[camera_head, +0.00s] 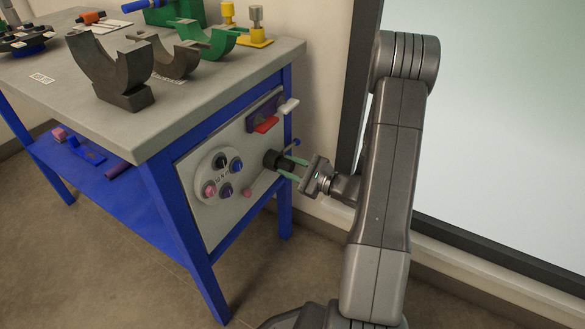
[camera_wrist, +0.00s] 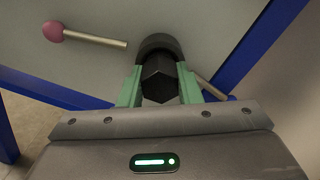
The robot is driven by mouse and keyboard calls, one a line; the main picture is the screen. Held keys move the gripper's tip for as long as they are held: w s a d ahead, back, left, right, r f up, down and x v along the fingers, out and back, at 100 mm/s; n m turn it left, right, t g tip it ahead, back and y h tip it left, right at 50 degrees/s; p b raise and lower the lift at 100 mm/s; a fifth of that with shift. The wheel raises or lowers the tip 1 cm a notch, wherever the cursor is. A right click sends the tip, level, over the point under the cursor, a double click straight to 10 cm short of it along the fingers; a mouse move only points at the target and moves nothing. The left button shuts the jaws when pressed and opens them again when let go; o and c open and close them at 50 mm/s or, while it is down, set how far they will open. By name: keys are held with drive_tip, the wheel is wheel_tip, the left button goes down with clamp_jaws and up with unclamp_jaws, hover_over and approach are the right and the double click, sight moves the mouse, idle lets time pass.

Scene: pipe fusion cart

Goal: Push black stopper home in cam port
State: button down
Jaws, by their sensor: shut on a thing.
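My gripper (camera_head: 292,168) is shut on the black stopper (camera_wrist: 158,78), with a green finger on each side of its hexagonal head. In the head view the black stopper (camera_head: 278,161) shows as a dark cylinder at the right part of the cart's grey side panel. In the wrist view a dark round collar (camera_wrist: 157,43) surrounds the stopper's far end against the panel. Whether this collar is the cam port or part of the stopper, and how deep the stopper sits, I cannot tell.
The panel (camera_head: 228,222) also bears a round plate with several coloured knobs (camera_head: 219,176), a pink-tipped pin (camera_wrist: 54,32) left of the stopper, and a red lever (camera_head: 266,125) above. Blue legs (camera_head: 192,240) frame it. Black and green half-ring cradles stand on the cart top (camera_head: 178,117).

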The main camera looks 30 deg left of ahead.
drive_tip(key=shift+a, duration=0.25)
drive_tip(key=c, duration=0.9)
unclamp_jaws()
drive_tip(key=shift+c, duration=0.2)
drive_tip(key=s+d+p, duration=0.1)
drive_tip(key=d+p, duration=0.2)
drive_tip(key=d, duration=1.1)
drive_tip(key=shift+a, duration=0.1)
drive_tip(key=a+b, duration=0.1)
drive_tip(key=a, duration=0.3)
drive_tip(key=a+b, duration=0.1)
drive_tip(key=a, duration=0.4)
drive_tip(key=w+a+b, duration=0.1)
drive_tip(key=a, duration=0.3)
drive_tip(key=shift+a, duration=0.4)
drive_tip(key=shift+d, duration=0.35)
